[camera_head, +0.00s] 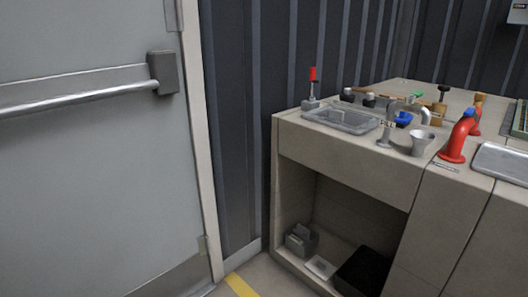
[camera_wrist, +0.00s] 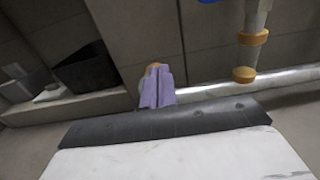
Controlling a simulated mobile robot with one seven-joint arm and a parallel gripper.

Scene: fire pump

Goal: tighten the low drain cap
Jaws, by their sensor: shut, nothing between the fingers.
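In the wrist view, a grey vertical pipe (camera_wrist: 256,15) comes down at the upper right. It has a brass collar (camera_wrist: 253,38) and ends low down in a brass cap (camera_wrist: 244,74), which looks like the low drain cap. My gripper (camera_wrist: 157,74) shows as two purple fingers, shut together with nothing between them. It is left of the brass cap in the picture and apart from it. A small tan rounded piece (camera_wrist: 152,66) peeks out behind the fingertips, mostly hidden; I cannot tell what it is or whether they touch it. Neither gripper nor cap shows in the head view.
A silver horizontal pipe (camera_wrist: 290,78) runs low behind the fingers. A black bin (camera_wrist: 77,70) stands on the shelf at left.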

